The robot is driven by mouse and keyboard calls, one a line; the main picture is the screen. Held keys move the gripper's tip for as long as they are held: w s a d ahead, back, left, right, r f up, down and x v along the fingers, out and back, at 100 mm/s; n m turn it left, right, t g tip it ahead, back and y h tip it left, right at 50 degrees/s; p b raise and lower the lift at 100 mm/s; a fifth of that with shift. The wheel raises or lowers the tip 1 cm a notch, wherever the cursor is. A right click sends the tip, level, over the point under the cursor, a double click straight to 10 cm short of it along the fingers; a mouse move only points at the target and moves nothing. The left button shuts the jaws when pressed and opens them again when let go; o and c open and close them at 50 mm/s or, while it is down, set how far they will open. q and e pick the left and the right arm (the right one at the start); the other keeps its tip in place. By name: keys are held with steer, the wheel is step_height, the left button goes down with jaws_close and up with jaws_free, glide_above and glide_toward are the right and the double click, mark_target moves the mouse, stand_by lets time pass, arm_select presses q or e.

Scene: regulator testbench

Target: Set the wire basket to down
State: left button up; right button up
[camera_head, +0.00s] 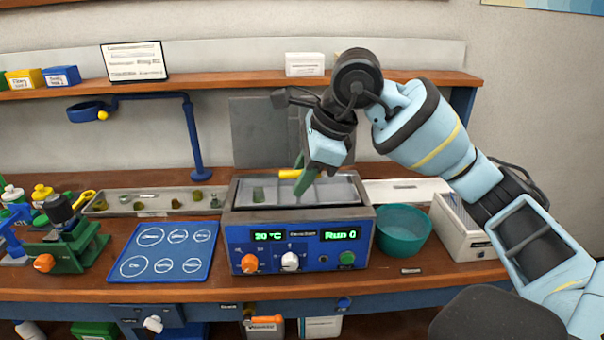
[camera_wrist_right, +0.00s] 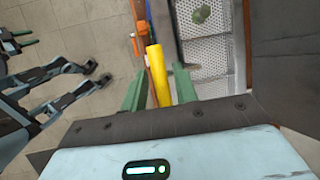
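The blue bath (camera_head: 298,249) stands mid-bench, its displays reading "20 °C" and "Run 0". The wire basket shows as perforated metal in the right wrist view (camera_wrist_right: 205,50), with a small green piece in it. How deep it sits is hard to tell. A yellow handle (camera_head: 289,174) is at the bath's back edge; it also shows in the right wrist view (camera_wrist_right: 157,75). My right gripper (camera_head: 302,186) points down over the bath. Its green fingers (camera_wrist_right: 160,92) stand apart on either side of the yellow handle, with gaps visible. My left gripper is not seen in the head view.
A teal bowl (camera_head: 402,231) and a white box (camera_head: 462,228) stand right of the bath. A blue mat (camera_head: 168,251) and a long tray of small parts (camera_head: 155,203) lie left. A blue stand (camera_head: 195,140) rises behind, below a shelf (camera_head: 230,80).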

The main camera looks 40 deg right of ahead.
jaws_close()
